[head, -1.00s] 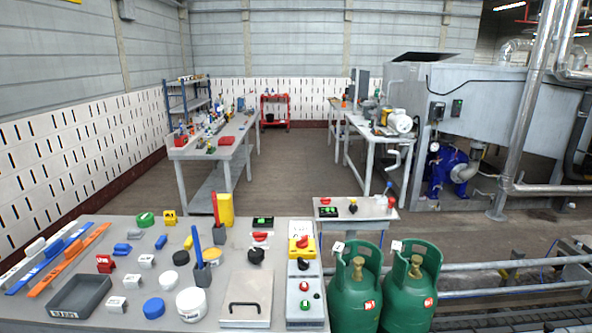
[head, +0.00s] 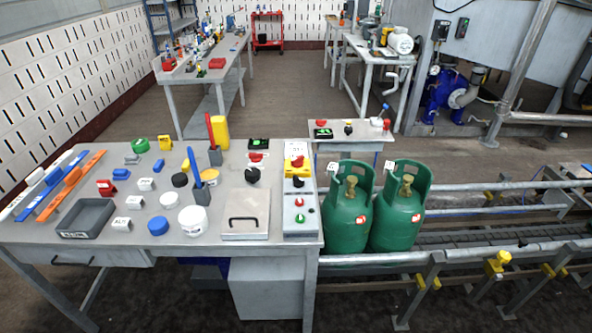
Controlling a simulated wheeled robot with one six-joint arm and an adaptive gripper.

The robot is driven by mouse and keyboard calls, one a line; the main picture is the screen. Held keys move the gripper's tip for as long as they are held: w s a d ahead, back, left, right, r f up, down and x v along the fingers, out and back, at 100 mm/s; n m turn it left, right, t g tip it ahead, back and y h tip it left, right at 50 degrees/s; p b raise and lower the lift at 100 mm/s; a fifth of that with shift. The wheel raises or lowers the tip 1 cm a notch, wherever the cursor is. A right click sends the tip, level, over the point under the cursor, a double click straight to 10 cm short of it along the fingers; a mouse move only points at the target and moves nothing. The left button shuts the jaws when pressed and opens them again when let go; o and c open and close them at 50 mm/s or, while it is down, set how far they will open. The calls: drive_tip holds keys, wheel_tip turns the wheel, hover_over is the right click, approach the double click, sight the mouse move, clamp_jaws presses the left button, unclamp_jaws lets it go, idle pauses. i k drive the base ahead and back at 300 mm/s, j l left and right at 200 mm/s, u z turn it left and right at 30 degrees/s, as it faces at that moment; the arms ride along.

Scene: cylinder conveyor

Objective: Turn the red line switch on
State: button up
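Several red-knobbed switches show, and I cannot tell which is the red line switch. A yellow switch box with a red knob (head: 297,161) stands at the right end of the near workbench. A red rotary knob (head: 256,157) sits to its left, above a black rotary knob (head: 252,175). A grey control box (head: 300,226) with a red button and a green button is at the bench's right edge. Another red knob (head: 321,122) is on the small table behind. The knob positions are too small to read. My gripper is not in view.
The near workbench (head: 110,232) also holds a grey tray (head: 95,232), a lidded metal box (head: 246,227), pen cups, blocks and jars. Two green gas cylinders (head: 346,215) (head: 397,213) stand right of it, by conveyor rails (head: 470,250). The floor beyond the bench is open.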

sight(297, 162)
drive_tip(key=i+j+z, duration=0.2)
drive_tip(key=z, duration=0.15)
drive_tip(key=i+j+z, duration=0.15)
drive_tip(key=j+z, duration=0.2)
drive_tip(key=i+j+z, duration=0.15)
drive_tip(key=z, duration=0.2)
drive_tip(key=j, duration=0.1)
